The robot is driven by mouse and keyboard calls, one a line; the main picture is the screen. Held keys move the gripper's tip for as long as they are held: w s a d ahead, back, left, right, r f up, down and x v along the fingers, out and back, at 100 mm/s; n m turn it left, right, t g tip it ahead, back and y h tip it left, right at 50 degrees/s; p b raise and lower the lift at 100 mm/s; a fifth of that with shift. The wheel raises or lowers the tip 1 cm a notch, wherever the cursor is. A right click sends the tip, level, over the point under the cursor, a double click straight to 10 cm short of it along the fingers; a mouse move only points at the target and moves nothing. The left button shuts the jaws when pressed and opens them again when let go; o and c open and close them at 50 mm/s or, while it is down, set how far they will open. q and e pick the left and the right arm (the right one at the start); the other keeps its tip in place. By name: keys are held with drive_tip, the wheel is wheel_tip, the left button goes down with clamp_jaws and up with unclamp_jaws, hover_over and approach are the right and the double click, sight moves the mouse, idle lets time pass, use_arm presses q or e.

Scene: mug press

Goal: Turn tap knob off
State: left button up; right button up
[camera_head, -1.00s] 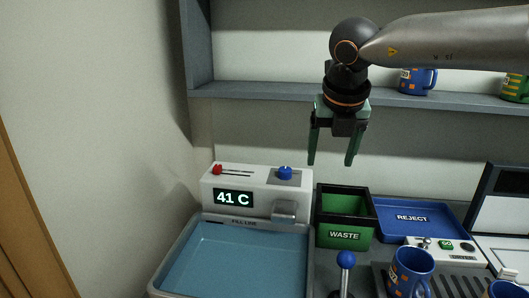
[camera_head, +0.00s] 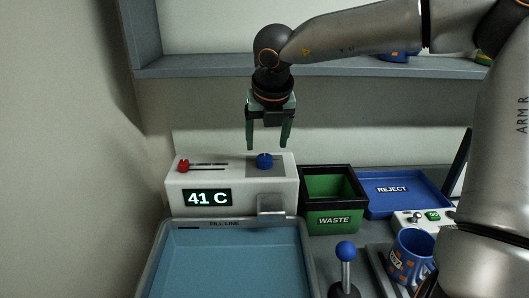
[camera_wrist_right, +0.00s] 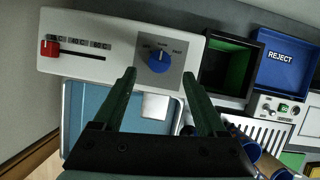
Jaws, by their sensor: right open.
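The blue tap knob (camera_head: 264,161) sits on a grey plate on top of the white tap unit (camera_head: 235,190), whose display reads 41 C. In the right wrist view the knob (camera_wrist_right: 160,60) shows a white pointer mark toward the middle of its dial, between the side labels. My right gripper (camera_head: 268,146) is open and empty, pointing down just above the knob. In the wrist view its fingertips (camera_wrist_right: 160,73) lie to either side of the knob, apart from it. My left gripper is not in view.
A red slider (camera_head: 183,166) is on the unit's left. The water-filled basin (camera_head: 235,262) lies in front, under the spout (camera_head: 271,206). The green waste bin (camera_head: 333,218) and blue reject tray (camera_head: 424,207) stand right. A blue-topped lever (camera_head: 345,252) and mug (camera_head: 411,256) stand in front.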

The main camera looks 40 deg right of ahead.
sight(265, 157)
drive_tip(key=shift+x, duration=2.75)
clamp_jaws()
